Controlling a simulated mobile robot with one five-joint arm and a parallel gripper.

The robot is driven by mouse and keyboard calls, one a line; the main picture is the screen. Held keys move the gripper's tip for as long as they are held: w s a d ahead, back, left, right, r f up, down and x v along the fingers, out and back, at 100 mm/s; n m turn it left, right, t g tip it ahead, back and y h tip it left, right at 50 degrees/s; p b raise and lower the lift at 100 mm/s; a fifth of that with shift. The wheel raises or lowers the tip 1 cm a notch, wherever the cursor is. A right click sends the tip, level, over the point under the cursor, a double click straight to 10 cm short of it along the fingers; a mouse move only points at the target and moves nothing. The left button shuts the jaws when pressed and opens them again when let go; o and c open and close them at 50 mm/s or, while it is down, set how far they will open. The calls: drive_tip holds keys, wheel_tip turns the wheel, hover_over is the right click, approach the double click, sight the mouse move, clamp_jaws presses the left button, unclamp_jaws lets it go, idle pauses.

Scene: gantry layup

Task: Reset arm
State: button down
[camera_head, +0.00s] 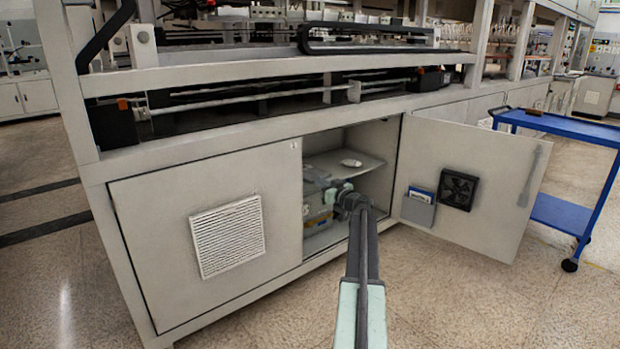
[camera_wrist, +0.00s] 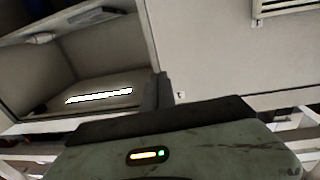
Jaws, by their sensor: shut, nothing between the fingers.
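My arm reaches forward from the bottom of the head view towards the open cabinet (camera_head: 378,165). My gripper (camera_head: 330,192) is at the cabinet opening, in front of the shelf edge. It is shut and holds nothing. Its fingertips are small and partly merge with the items behind them.
The cabinet door (camera_head: 470,185) stands open to the right of my arm. A closed panel with a white vent (camera_head: 228,237) is on the left. A white dish (camera_head: 351,162) lies on the cabinet shelf. A blue cart (camera_head: 560,125) stands at the right. The floor in front is clear.

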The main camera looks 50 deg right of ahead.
drive_tip(key=shift+v, duration=1.05)
drive_tip(key=w+a+f+n+g+y, duration=0.1)
drive_tip(key=w+a+f+g+y, duration=0.3)
drive_tip(key=a, duration=1.1)
drive_tip(key=w+a+f+n+g+y, duration=0.15)
drive_tip(key=a+f, duration=0.35)
drive_tip(key=a, duration=1.1)
drive_tip(key=w+a+f+n+g+y, duration=0.1)
drive_tip(key=w+a+f+g+y, duration=0.3)
drive_tip(key=a, duration=1.1)
drive_tip(key=s+a+f+g, duration=0.1)
drive_tip(key=s+a+f, duration=0.15)
drive_tip(key=a, duration=0.25)
drive_tip(key=s+a+f+g+h, duration=0.1)
drive_tip(key=s+a+f+g, duration=0.1)
drive_tip(key=s+a, duration=0.25)
drive_tip(key=s+a+f+g, duration=0.1)
drive_tip(key=s+a+f, duration=0.2)
drive_tip(key=a, duration=0.3)
drive_tip(key=s+a+f+m+g+h+p, duration=0.15)
drive_tip(key=s+a+g+h, duration=0.3)
drive_tip(key=s+a, duration=0.6)
wheel_tip(320, 180, up, 38)
drive_tip(key=d+p, duration=0.2)
drive_tip(key=p, duration=3.5)
drive_tip(key=shift+s+d+f+p, duration=0.25)
drive_tip(key=shift+s+d+p, duration=0.1)
drive_tip(key=shift+s, duration=0.15)
